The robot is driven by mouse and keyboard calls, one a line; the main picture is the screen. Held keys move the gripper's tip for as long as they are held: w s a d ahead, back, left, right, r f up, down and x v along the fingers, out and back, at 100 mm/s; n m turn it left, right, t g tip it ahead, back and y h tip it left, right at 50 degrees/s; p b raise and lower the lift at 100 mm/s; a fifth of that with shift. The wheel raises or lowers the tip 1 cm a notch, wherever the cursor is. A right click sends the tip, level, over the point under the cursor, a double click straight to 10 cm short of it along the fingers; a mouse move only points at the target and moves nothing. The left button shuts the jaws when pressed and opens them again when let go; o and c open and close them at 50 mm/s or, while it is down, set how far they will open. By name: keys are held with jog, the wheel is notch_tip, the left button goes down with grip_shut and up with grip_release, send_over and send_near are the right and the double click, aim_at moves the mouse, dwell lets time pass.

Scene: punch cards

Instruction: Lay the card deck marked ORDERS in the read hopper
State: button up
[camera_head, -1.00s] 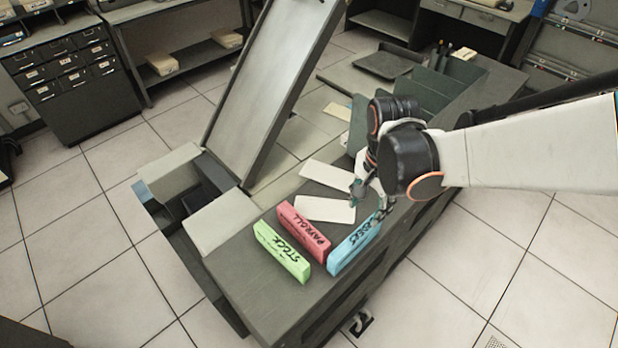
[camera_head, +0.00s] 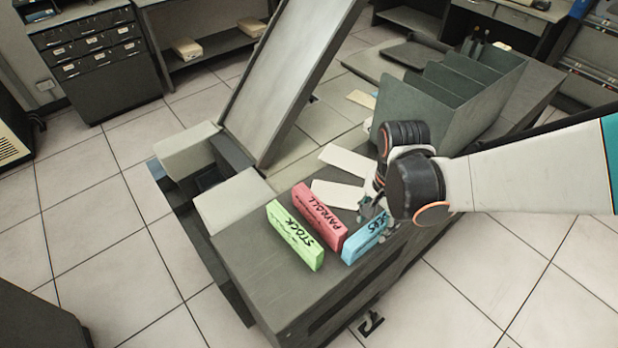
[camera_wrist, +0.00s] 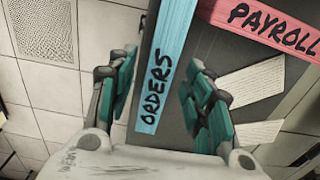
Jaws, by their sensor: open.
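The blue card deck marked ORDERS (camera_head: 368,240) stands on the grey machine top (camera_head: 262,295), right of the other decks and partly hidden by my gripper (camera_head: 376,214). In the wrist view the ORDERS deck (camera_wrist: 163,68) lies between the two open fingers of my gripper (camera_wrist: 158,95), nearer the left one, with no clear contact. The red PAYROLL deck (camera_head: 318,215) and green STOCK deck (camera_head: 295,238) stand to its left. PAYROLL also shows in the wrist view (camera_wrist: 265,28). I cannot tell for sure which opening is the read hopper.
A tall tilted panel (camera_head: 285,80) rises behind the decks. Loose pale cards (camera_head: 338,193) lie behind the decks. A green-grey divided rack (camera_head: 455,90) stands at the back right. An opening (camera_head: 190,190) lies left of the raised pale plate (camera_head: 235,200).

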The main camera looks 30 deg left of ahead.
notch_tip(320, 180, down, 4)
jog(key=shift+r+b, duration=0.1)
jog(key=shift+b, duration=0.8)
jog(key=shift+c, duration=0.6)
grip_shut()
jog(key=shift+r, duration=0.15)
